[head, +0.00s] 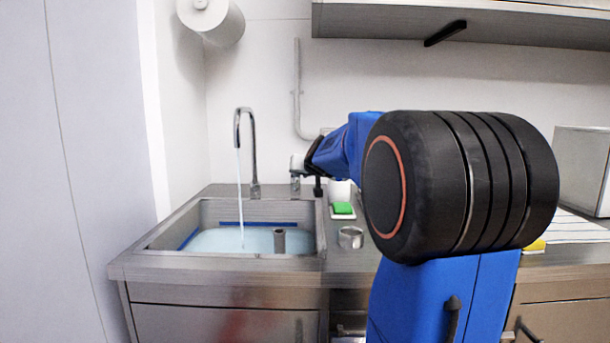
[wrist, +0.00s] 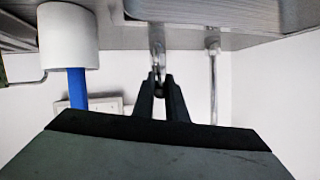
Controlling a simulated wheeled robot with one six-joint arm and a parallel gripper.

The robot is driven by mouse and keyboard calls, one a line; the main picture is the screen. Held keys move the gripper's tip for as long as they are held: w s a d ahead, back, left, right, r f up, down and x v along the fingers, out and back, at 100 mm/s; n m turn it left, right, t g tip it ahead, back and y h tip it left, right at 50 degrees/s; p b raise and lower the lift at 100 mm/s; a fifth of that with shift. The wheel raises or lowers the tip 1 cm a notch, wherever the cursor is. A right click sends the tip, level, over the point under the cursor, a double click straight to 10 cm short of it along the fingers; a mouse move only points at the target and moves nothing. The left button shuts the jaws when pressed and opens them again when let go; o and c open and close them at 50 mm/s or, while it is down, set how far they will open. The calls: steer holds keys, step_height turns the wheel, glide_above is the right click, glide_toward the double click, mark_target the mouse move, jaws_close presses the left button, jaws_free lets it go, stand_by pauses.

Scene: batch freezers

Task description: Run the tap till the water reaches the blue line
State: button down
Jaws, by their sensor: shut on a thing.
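The tap (head: 252,150) stands behind the sink at the left, and a thin stream of water (head: 239,195) runs from its spout. Pale water (head: 225,240) covers the floor of the sink basin (head: 305,212). The blue line (head: 240,224) runs along the basin's back and left walls. The water's surface lies just below it at the back; any gap is very small. My gripper (head: 311,177) is right of the tap. In the wrist view my gripper (wrist: 159,84) is shut on the small metal tap lever (wrist: 157,58), whose end is mostly hidden between the fingers.
A dark standpipe (head: 279,240) stands in the basin. On the counter right of the sink are a green sponge (head: 343,208) on a dish and a metal ring-shaped cup (head: 350,238). A shelf (head: 470,22) hangs above.

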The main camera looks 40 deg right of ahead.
steer(key=c, duration=1.8)
jaws_free()
steer(key=shift+o, duration=0.2)
steer(key=v, duration=1.7)
steer(key=shift+s, duration=0.2)
steer(key=shift+r, duration=0.15)
steer(key=shift+c, duration=0.7)
